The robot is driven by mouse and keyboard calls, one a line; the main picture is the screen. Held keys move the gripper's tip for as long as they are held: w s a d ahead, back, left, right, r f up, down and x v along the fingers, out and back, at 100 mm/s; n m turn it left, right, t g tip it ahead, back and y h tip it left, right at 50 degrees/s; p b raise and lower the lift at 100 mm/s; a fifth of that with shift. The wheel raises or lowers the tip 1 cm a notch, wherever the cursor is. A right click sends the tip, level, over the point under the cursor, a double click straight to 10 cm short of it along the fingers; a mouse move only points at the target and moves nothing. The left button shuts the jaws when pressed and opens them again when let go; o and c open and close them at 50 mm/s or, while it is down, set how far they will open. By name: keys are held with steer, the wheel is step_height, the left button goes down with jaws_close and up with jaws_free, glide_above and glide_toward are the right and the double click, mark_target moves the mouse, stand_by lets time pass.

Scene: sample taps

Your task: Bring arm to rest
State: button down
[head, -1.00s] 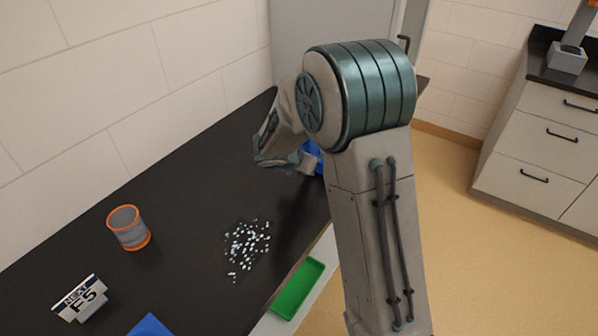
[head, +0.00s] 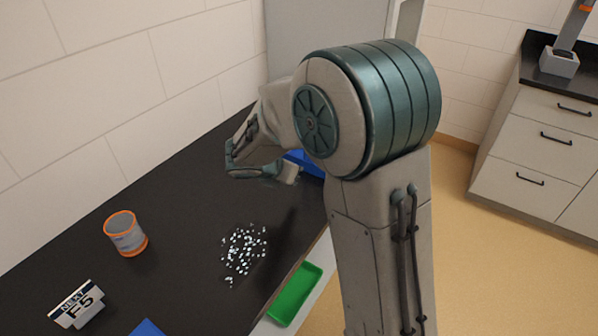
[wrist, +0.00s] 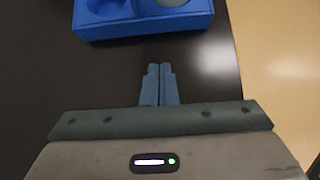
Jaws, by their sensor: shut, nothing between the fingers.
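My gripper shows in the wrist view (wrist: 159,84) with its two blue-grey fingers together and nothing between them. It hangs over the bare black counter (wrist: 60,85), short of a blue holder with round recesses (wrist: 150,27). In the head view my arm is bent at a large green-banded joint, with its hand end at the left over the counter (head: 175,190). The fingertips are hard to make out there. The blue holder (head: 308,163) shows partly behind my arm.
An orange-rimmed cup (head: 126,234), a sign reading NEXT F5 (head: 77,304) and scattered pale pieces (head: 243,250) are on the counter. A green tray (head: 295,294) is at its front edge. A wall runs along the back. Drawers (head: 545,150) stand across the floor.

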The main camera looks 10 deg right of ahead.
steer(key=s+d+r+m+g+y+p, duration=0.1)
steer(key=s+d+r+m+y, duration=0.1)
steer(key=s+m, duration=1)
steer(key=s+d+r+m+g+y, duration=0.2)
steer(key=s+r+m+y, duration=0.2)
steer(key=s+m, duration=0.9)
step_height(320, 180, up, 2)
steer(key=shift+s+r+m+g+p, duration=0.1)
steer(key=shift+s+m+g+p, duration=0.25)
steer(key=shift+m, duration=0.75)
